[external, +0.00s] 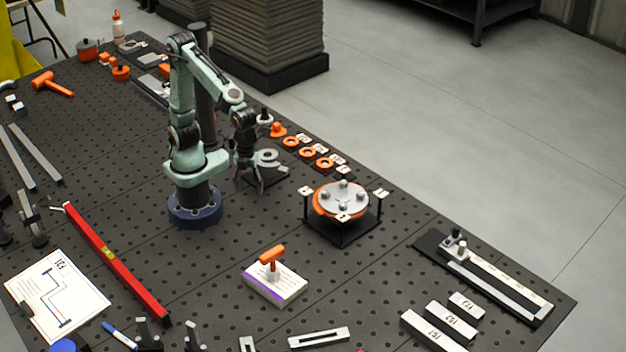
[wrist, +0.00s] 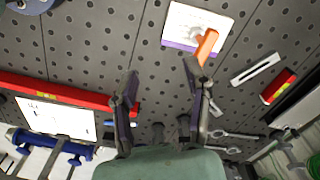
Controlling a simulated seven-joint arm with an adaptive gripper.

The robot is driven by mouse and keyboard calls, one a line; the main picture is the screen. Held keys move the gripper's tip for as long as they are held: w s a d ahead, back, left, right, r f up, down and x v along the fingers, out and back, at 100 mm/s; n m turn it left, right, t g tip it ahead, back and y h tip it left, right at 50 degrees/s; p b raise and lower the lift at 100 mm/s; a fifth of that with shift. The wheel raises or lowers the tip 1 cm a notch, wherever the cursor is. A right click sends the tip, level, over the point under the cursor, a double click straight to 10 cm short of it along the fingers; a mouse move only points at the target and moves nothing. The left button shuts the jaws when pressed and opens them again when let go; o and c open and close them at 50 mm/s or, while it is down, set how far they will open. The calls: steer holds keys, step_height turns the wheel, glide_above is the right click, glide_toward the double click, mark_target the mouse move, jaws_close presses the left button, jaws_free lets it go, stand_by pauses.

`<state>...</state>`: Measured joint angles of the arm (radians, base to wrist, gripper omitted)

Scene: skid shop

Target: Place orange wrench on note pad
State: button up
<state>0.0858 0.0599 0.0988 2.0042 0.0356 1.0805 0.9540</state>
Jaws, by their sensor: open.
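The note pad (external: 287,292), white with a purple edge, lies on the black perforated bench in front of my arm. It also shows at the top of the wrist view (wrist: 183,22). The orange wrench (external: 271,257), a T-shaped orange piece, stands on the note pad with its bar raised. Its orange part also shows in the wrist view (wrist: 206,46). My gripper (external: 250,188) is open and empty, above the bench and behind the pad, apart from both. Its two spread fingers show in the wrist view (wrist: 160,72).
A round fixture on a black stand (external: 341,202) is right of my gripper. A red level (external: 117,263) and a drawing sheet (external: 57,294) lie to the left. Several labelled metal blocks (external: 450,320) sit at front right. Bare bench surrounds the pad.

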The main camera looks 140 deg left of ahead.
steer(key=s+a+n+y, duration=0.1)
steer(key=s+n, duration=1.1)
steer(key=s, duration=0.5)
steer(key=shift+s+a+f, duration=0.15)
steer(key=shift+a+f, duration=0.2)
steer(key=shift+f, duration=0.1)
